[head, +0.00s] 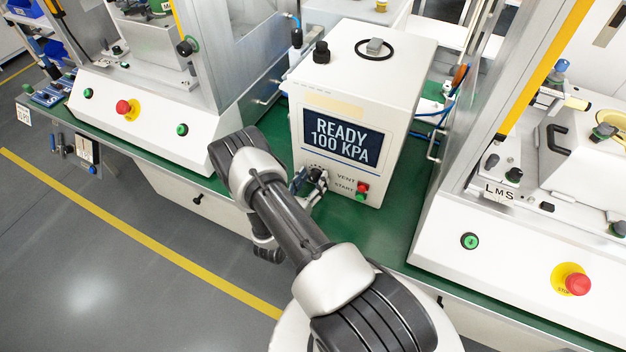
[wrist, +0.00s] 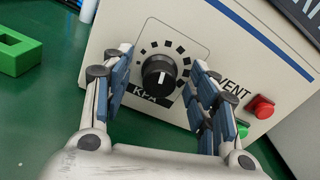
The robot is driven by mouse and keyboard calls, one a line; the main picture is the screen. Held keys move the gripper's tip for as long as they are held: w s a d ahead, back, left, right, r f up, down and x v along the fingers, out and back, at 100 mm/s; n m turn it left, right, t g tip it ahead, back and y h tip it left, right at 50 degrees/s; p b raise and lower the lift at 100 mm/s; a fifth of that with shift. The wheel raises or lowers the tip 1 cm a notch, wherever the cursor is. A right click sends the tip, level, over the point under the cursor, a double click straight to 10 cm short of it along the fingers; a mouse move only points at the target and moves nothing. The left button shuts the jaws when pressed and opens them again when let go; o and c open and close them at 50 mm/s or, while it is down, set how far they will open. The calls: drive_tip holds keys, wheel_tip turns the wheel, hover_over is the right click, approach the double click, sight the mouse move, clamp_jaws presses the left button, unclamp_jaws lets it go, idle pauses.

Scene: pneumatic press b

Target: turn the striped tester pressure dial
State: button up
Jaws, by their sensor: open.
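The tester (head: 362,58) is a white box on the green bench in the head view, with a screen (head: 343,137) reading "READY 100 KPA". Its pressure dial (wrist: 158,76) is a black round knob with a white pointer line, above a "KPA" label and ringed by black marks of growing size. A blue stripe (wrist: 262,40) crosses the panel in the wrist view. My gripper (wrist: 161,60) is open, one finger on each side of the dial with visible gaps.
A red button (wrist: 261,106) by "VENT" and a green button (wrist: 243,131) sit close to my right finger. A green block (wrist: 14,54) lies on the bench at left. White machines (head: 145,105) (head: 520,245) flank the tester.

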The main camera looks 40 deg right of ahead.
drive_tip(key=shift+w+d, duration=0.1)
drive_tip(key=shift+d, duration=0.2)
drive_tip(key=shift+c, duration=0.4)
drive_tip(key=c, duration=1)
